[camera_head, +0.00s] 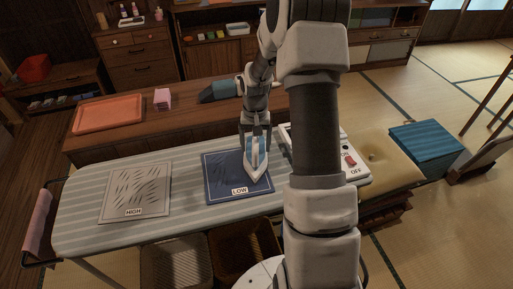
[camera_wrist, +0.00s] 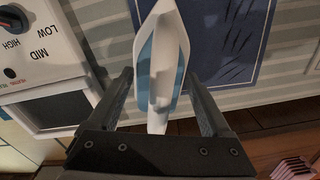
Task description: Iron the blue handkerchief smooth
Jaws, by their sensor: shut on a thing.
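The blue handkerchief (camera_head: 225,175), marked LOW, lies on the striped ironing board (camera_head: 85,213) with dark crease lines on it. It also shows at the upper right of the wrist view (camera_wrist: 228,35). The white and blue iron (camera_head: 256,160) is over the handkerchief's right part, and I cannot tell whether its sole touches the cloth. My gripper (camera_wrist: 160,95) is shut on the iron, whose body (camera_wrist: 163,60) stands between the fingers. A grey handkerchief (camera_head: 136,192) marked HIGH, also creased, lies to the left on the board.
A control box with a dial (camera_wrist: 12,20) marked LOW, MID and HIGH and a red switch (camera_head: 350,161) near OFF stands right of the iron. Behind are an orange tray (camera_head: 108,114) and pink stack (camera_head: 162,99). Baskets (camera_head: 176,262) sit below the board's front edge.

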